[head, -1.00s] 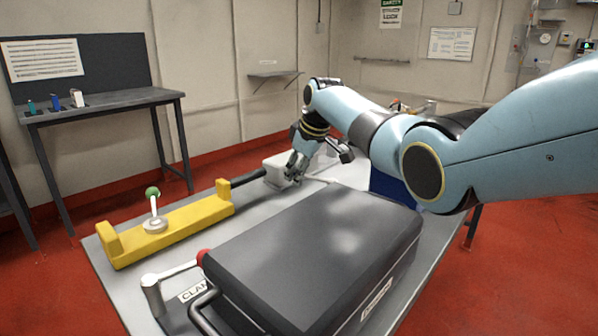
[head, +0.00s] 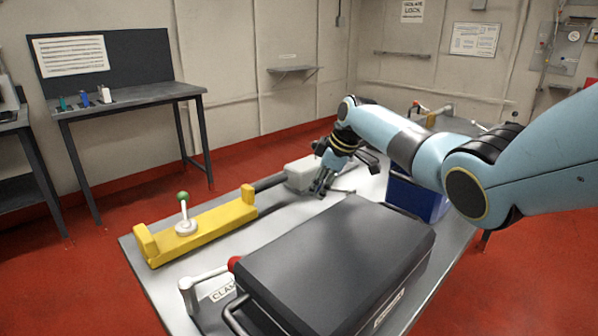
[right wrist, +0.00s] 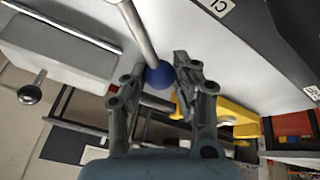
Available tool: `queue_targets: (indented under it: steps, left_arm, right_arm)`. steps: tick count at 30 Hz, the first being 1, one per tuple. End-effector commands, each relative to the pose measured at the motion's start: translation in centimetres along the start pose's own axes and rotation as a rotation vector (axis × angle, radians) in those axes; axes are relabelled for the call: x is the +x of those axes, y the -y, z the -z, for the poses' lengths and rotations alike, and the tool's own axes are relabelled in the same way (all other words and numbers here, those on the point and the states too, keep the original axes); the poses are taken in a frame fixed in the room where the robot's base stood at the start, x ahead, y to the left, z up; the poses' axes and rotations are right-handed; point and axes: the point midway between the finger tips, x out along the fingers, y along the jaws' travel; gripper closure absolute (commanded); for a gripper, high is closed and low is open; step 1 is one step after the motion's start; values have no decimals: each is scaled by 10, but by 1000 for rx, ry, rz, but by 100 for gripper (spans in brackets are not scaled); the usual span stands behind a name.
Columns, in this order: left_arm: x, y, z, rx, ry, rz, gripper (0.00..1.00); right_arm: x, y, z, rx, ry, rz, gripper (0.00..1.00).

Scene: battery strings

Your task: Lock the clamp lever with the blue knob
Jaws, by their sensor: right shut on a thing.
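The blue knob (right wrist: 158,76) shows in the right wrist view at the end of a pale lever rod (right wrist: 138,30). My right gripper (right wrist: 167,74) has a dark finger on each side of the knob and is shut on it. In the head view my right gripper (head: 322,190) is low over the table beside the grey-white box, and it hides the blue knob there. Where the lever pivots cannot be made out. My left gripper is not in view.
A large dark case (head: 340,255) fills the table front. Near it stands a red-knobbed clamp lever (head: 210,274). A yellow bracket (head: 215,219) with a green-knobbed lever (head: 183,205) lies left. The grey-white box (head: 299,173) and a blue bin (head: 415,201) flank my right gripper.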

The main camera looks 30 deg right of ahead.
Motion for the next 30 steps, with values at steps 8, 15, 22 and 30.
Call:
queue_targets:
  steps: [8,15,22,30]
  left_arm:
    - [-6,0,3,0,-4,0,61]
    - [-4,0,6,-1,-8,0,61]
    - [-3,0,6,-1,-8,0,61]
    - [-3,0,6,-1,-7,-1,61]
  right_arm:
    - [-8,13,-12,-197,-42,80,100]
    - [-12,22,-17,-326,-70,133,100]
    - [-14,26,-20,-389,-84,159,100]
    - [-15,27,-21,-407,-87,167,100]
